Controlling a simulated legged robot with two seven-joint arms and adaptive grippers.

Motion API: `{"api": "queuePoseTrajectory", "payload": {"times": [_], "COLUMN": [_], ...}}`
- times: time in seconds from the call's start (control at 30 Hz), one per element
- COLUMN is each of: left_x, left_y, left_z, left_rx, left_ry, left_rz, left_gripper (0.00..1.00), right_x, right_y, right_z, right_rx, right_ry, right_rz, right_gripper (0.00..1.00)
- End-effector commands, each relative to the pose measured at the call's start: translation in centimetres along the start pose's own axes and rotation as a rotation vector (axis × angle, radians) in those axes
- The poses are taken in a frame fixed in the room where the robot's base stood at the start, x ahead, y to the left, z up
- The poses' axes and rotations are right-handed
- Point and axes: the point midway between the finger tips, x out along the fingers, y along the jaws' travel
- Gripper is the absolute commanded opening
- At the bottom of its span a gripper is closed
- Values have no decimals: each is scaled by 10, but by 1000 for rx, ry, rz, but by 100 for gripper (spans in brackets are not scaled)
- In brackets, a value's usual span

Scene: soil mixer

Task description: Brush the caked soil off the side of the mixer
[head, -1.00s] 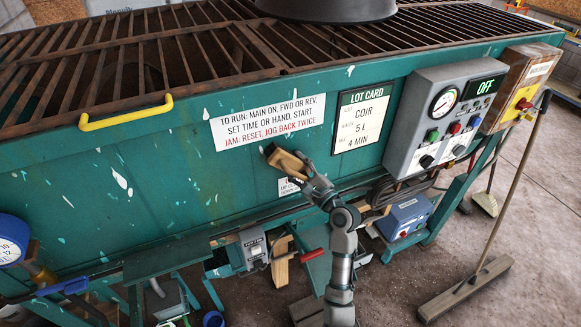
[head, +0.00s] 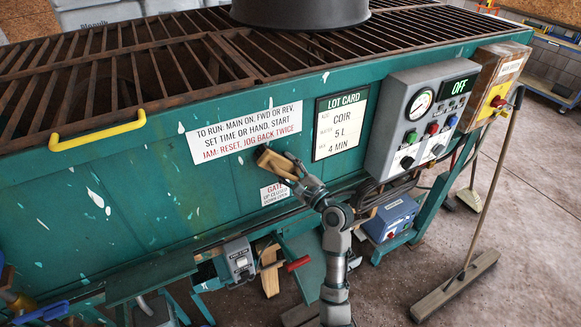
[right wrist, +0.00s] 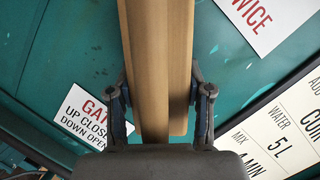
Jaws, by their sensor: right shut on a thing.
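The teal side of the mixer (head: 130,200) fills the middle of the head view, with pale chips and flecks on it. I cannot clearly make out any caked soil there. My right gripper (head: 293,170) is shut on a wooden brush (head: 275,162), which is held at the mixer's side below the white run sign and left of the lot card. In the right wrist view, the brush (right wrist: 152,60) lies lengthwise between the two fingers (right wrist: 160,115). Its bristles are hidden, and I cannot tell whether it touches the panel. My left gripper is not in view.
The run sign (head: 246,120), lot card (head: 341,124) and gate sign (head: 273,194) surround the brush. The control box (head: 412,118) juts out at right. A yellow handle (head: 97,131) sticks out at left. A broom (head: 455,286) leans at right. A grate covers the mixer's top.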

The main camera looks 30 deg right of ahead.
Motion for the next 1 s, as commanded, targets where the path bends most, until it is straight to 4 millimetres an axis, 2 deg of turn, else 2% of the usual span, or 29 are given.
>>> {"api": "queuePoseTrajectory", "payload": {"times": [0.17, 0.43, 0.7, 1.0], "left_x": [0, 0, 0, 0], "left_y": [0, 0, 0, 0], "left_z": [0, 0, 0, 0], "left_rx": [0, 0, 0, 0], "left_ry": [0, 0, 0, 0], "left_rz": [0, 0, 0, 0], "left_gripper": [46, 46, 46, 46], "right_x": [7, 9, 14, 16], "right_y": [16, 25, 43, 52], "right_z": [14, 21, 36, 45], "right_rx": [3, 4, 5, 5], "right_ry": [-5, -5, -4, -4], "right_rz": [7, 9, 10, 9], "right_gripper": [4, 4, 4, 4]}}
